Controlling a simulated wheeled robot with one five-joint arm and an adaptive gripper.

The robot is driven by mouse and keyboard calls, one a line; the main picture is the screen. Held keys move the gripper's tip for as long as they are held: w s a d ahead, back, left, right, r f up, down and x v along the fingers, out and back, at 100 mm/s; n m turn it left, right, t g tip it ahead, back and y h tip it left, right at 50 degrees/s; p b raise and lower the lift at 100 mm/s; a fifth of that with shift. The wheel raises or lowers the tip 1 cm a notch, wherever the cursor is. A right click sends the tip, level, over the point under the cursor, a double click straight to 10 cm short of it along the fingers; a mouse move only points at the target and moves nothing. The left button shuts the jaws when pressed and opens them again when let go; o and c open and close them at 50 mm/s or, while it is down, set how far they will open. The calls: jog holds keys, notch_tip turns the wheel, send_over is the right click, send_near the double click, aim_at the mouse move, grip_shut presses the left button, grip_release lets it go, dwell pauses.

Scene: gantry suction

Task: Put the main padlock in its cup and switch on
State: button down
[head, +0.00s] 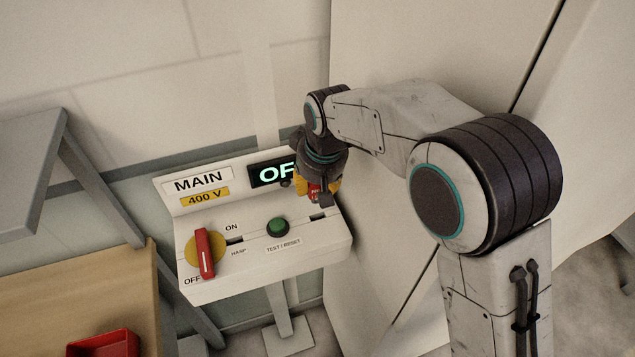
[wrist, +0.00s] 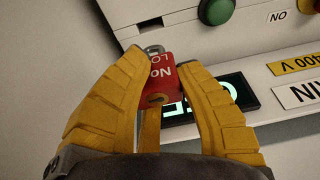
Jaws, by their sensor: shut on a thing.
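The red padlock (wrist: 162,72) is between the yellow fingers of my gripper (wrist: 166,58), with white lettering on its body and its metal shackle at the far end. In the head view my gripper (head: 319,190) is shut on the padlock (head: 315,192), above the right end of the white control box, partly covering it. The switch is a red handle (head: 205,254) on a yellow disc (head: 190,248), between ON and OFF labels; its exact setting is unclear. The display (head: 263,175) shows green "OF", its end hidden. I cannot identify the cup with certainty.
The white box (head: 270,262) has a green button (head: 278,228), a slot by the HASP label (head: 236,240) and another dark slot (head: 318,217). A red open container (head: 104,344) is on the wooden bench (head: 75,300). A pale cabinet (head: 395,60) stands close on the right.

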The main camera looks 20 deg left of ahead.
aim_at(316, 200)
jog(key=shift+f+b, duration=1.1)
jog(key=shift+f, duration=0.95)
jog(key=shift+f, duration=0.15)
jog(key=shift+f+b, duration=1.95)
jog(key=shift+f, duration=0.05)
jog(key=c, duration=0.9)
grip_release()
jog(key=shift+r, duration=0.1)
jog(key=shift+o, duration=0.2)
